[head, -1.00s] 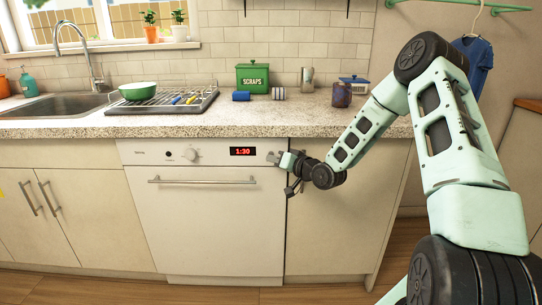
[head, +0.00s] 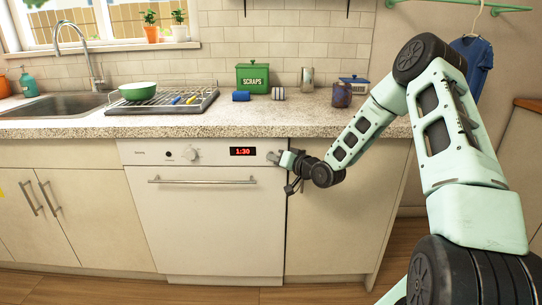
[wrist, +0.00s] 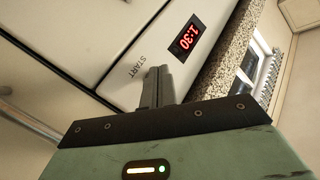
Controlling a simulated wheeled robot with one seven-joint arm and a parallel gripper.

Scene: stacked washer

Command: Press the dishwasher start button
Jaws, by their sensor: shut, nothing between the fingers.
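The white dishwasher (head: 208,215) stands under the counter, its door closed. Its panel has a knob (head: 191,154) and a red display (head: 243,151) reading 1:30. My gripper (head: 274,156) is shut and empty at the right end of the panel. In the wrist view its fingertips (wrist: 157,72) lie at the panel beside the START label (wrist: 137,66). The start button itself is hidden behind the fingers. I cannot tell whether the fingertips touch or press it. The display also shows in the wrist view (wrist: 188,37).
The door handle (head: 209,181) runs below the panel. The speckled countertop (head: 330,122) overhangs above it, with a green scraps bin (head: 252,78), a dish rack (head: 165,101) and a jar (head: 341,95). A cabinet door (head: 330,230) is to the right.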

